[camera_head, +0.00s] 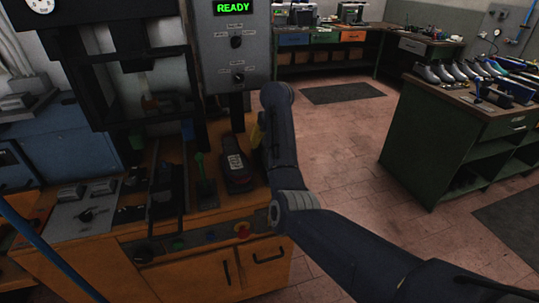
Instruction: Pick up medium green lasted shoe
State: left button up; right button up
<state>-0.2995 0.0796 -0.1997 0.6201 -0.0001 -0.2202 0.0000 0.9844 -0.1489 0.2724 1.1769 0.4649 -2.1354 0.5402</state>
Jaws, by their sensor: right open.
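My right arm (281,150) comes in from the lower right and bends up in front of the orange cabinet's right end. My right gripper (252,127) is at its far end, small, dark and mostly hidden; it is open, and I see nothing held in it. A yellow piece (257,136) shows beside the arm; I cannot tell what it is. Several lasted shoes (443,73) stand in a row on the right bench, dark grey to blue. I cannot pick out a medium green one for certain. The right gripper is well left of these shoes. My left gripper is not in view.
The press's grey control box (230,50) reads READY. A dark item with red edges and a white label (237,170) and a slim green-handled piece (203,170) are on the orange cabinet (190,272). The green bench (425,140) stands right. Open tiled floor (345,140) lies between.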

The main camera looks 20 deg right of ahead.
jog(key=shift+x, duration=2.75)
jog(key=shift+s+d, duration=0.1)
jog(key=c, duration=1.5)
jog(key=shift+c, duration=0.2)
jog(key=shift+r, duration=0.15)
